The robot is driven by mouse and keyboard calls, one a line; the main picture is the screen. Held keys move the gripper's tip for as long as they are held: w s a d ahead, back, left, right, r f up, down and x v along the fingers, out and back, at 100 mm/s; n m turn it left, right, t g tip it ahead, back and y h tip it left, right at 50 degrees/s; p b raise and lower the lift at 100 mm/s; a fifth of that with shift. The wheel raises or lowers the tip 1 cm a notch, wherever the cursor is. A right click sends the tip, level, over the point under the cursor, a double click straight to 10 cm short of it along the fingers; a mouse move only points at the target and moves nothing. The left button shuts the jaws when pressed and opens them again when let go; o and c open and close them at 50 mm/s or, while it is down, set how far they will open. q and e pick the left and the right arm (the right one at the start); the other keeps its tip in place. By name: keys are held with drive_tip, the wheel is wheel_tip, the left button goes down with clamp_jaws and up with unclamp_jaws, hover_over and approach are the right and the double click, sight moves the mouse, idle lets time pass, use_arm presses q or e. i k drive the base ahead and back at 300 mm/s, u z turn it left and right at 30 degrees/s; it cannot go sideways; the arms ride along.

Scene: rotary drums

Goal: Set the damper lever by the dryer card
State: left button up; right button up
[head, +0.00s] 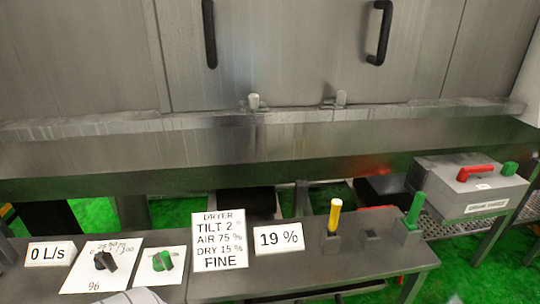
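The white dryer card (218,241) stands on the grey bench and reads DRYER, TILT 2°, AIR 75 %, DRY 15 %, FINE. To its right, a yellow-handled lever (335,215) stands nearly upright in a dark block, and a green-handled lever (414,209) leans slightly right in another. No label shows which is the damper lever. A black knob (104,261) sits on a white scale plate with small, partly unreadable numbers and 96 below. A green knob (162,261) sits on a plate beside it. Neither gripper shows clearly.
A sign reads 19 % (279,238) and another 0 L/s (50,253). A grey box (470,189) with red and green handles stands at right. A large metal housing (250,60) with black handles fills the back. A pale, unclear shape (137,297) enters at the bottom left.

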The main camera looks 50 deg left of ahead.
sight(104, 258)
drive_tip(key=z, duration=0.05)
drive_tip(key=k, duration=0.15)
drive_tip(key=u, duration=2.9)
